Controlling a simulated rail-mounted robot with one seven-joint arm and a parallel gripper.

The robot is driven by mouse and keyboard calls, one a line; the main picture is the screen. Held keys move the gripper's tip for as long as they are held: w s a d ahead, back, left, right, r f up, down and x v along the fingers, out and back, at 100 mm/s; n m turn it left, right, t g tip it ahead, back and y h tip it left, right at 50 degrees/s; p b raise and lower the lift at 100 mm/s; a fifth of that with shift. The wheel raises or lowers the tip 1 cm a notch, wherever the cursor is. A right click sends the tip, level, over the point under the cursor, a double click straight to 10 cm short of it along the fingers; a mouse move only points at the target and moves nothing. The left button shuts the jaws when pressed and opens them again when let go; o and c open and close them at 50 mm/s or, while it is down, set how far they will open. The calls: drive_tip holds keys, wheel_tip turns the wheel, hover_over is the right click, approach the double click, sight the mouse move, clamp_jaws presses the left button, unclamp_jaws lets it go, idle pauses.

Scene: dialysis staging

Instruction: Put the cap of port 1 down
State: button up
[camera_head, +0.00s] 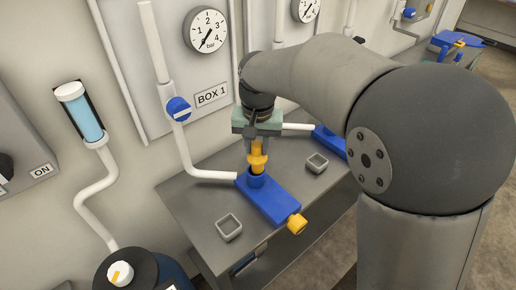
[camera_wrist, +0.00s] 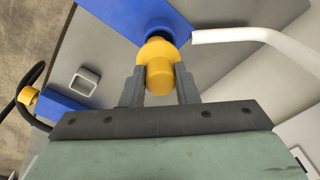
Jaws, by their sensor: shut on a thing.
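My gripper (camera_head: 257,143) points down over the blue block (camera_head: 265,197) below BOX 1. It is shut on a yellow cap (camera_head: 258,160), which also shows between the fingers in the wrist view (camera_wrist: 159,76). The cap is upright, right at the mouth of the block's round blue port (camera_head: 256,181). I cannot tell whether it touches the port or is just above it. In the wrist view the dark port rim (camera_wrist: 157,26) shows partly behind the cap. A second yellow piece (camera_head: 296,223) sits on the block's front end.
Small grey square trays stand on the grey table at the front left (camera_head: 229,228) and right (camera_head: 317,164) of the block. A white pipe (camera_head: 205,174) joins the block from the left. Another blue block (camera_head: 329,140) is farther right, partly behind my arm.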

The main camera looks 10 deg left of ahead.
drive_tip(key=shift+o, duration=0.9)
drive_tip(key=shift+g, duration=0.3)
drive_tip(key=f, duration=0.2)
drive_tip(key=s+f, duration=0.1)
drive_tip(key=f, duration=0.1)
drive_tip(key=shift+s+f, duration=0.1)
drive_tip(key=shift+f, duration=0.1)
drive_tip(key=shift+w+a+f, duration=0.25)
drive_tip(key=shift+w+f, duration=0.05)
drive_tip(key=shift+c, duration=0.8)
drive_tip(key=o, duration=1)
drive_tip(key=shift+w, duration=0.1)
drive_tip(key=shift+w+r, duration=0.1)
drive_tip(key=shift+r, duration=0.65)
wheel_tip(320, 180, up, 11)
drive_tip(key=shift+d+r, duration=0.1)
drive_tip(key=shift+r, duration=0.1)
drive_tip(key=o, duration=1.1)
drive_tip(key=shift+o, duration=0.2)
wheel_tip(320, 180, up, 17)
drive_tip(key=p, duration=0.2)
hover_over(255, 155)
drive_tip(key=w, duration=0.1)
drive_tip(key=shift+r, duration=0.2)
